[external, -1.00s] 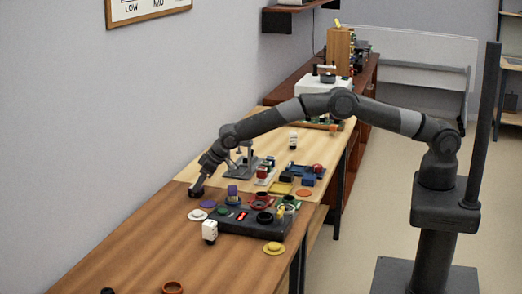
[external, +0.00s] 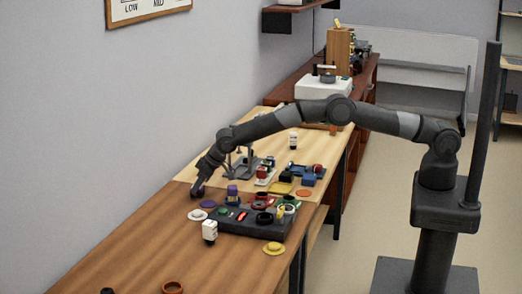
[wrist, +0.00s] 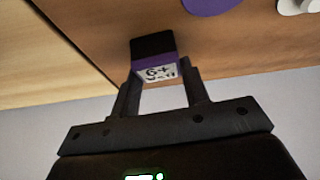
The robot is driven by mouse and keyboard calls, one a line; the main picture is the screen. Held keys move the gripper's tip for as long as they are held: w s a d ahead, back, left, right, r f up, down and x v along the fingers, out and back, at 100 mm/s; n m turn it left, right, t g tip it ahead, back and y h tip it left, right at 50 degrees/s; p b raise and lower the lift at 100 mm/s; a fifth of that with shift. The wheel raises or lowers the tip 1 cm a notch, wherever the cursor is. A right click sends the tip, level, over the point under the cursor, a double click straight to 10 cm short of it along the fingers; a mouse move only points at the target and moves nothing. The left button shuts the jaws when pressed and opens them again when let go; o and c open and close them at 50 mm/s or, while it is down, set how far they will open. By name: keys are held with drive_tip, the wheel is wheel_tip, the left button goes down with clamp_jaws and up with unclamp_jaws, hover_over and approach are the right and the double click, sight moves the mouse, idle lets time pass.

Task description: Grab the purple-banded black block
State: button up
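The purple-banded black block (wrist: 153,47) is near the middle top of the wrist view. It has a black face, a thin purple band and a white face with black writing. My gripper (wrist: 162,72) has one finger on each side of the block's near end. I cannot tell whether the fingers press on it or only flank it. In the external view my gripper (external: 196,191) is low at the table's left edge by the wall. The block is too small and dark there to tell clearly from the fingers.
A purple disc (wrist: 208,5) and a white piece (wrist: 292,6) lie beside the block. To the right, a dark control box (external: 232,225) stands with several coloured parts around it. A white bottle (external: 209,231) stands in front. The near brown tabletop (external: 130,250) is mostly clear.

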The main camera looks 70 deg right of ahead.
drive_tip(key=c, duration=0.3)
drive_tip(key=shift+r, duration=0.1)
drive_tip(key=shift+c, duration=0.2)
